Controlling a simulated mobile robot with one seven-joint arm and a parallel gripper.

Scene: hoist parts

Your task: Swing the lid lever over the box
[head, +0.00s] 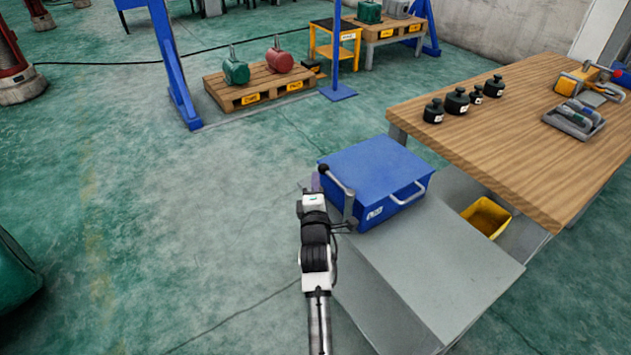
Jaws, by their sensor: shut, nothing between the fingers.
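A blue box (375,170) with a closed lid and a pale handle on its front side stands on a grey cabinet top. My gripper (316,183) is at the box's left side, close to the rod's round end. It is shut with nothing in it. Whether it touches the lever I cannot tell; my wrist hides part of the area below.
A wooden workbench (480,125) with several black weights and a tool tray stands to the right. A yellow bin (487,216) sits below its edge. The grey cabinet top (440,255) is bare in front of the box. Open floor lies to the left.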

